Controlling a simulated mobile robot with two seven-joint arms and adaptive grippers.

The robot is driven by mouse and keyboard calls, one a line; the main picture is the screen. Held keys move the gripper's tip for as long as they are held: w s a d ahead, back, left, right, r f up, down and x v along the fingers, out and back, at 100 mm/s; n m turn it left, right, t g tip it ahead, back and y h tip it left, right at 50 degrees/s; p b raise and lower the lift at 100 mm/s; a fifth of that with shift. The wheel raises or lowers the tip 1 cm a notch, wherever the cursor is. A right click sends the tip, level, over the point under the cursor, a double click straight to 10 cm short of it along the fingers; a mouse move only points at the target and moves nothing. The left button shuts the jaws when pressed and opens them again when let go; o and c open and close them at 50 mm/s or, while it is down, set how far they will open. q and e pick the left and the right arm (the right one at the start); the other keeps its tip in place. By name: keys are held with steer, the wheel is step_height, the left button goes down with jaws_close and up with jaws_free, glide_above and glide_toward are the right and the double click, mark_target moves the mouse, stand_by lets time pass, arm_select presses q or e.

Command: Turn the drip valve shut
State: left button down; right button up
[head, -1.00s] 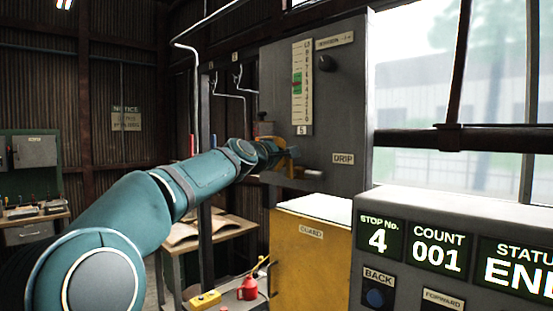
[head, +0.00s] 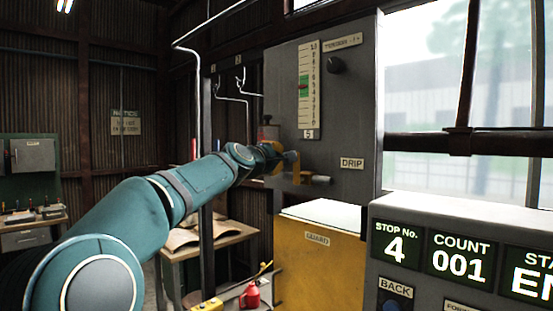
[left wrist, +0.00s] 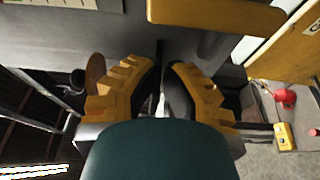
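The drip valve shows on the grey panel (head: 352,100), left of and a little below the DRIP label (head: 352,163). Its yellow handle (head: 297,168) stands upright in the head view, with a short light-ended stub (head: 320,179) to its right. In the left wrist view the yellow handle (left wrist: 215,15) lies across the top. My left gripper (head: 275,155) is just left of the handle. In the left wrist view its fingertips (left wrist: 162,66) are close together, with nothing seen held and a gap to the handle. My right gripper is not in view.
A yellow guard box (head: 317,258) stands below the valve. A console (head: 460,215) with displays and buttons fills the lower right. A red can (head: 250,294) and a yellow button box (head: 207,305) sit low down. A pipe (head: 195,90) rises left of the panel.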

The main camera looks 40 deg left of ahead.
arm_select(q)
steer(key=v, duration=1)
steer(key=shift+a+r, duration=0.2)
steer(key=shift+a, duration=0.15)
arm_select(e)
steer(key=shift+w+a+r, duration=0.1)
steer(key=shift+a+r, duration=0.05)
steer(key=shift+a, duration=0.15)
arm_select(q)
steer(key=shift+a, duration=0.1)
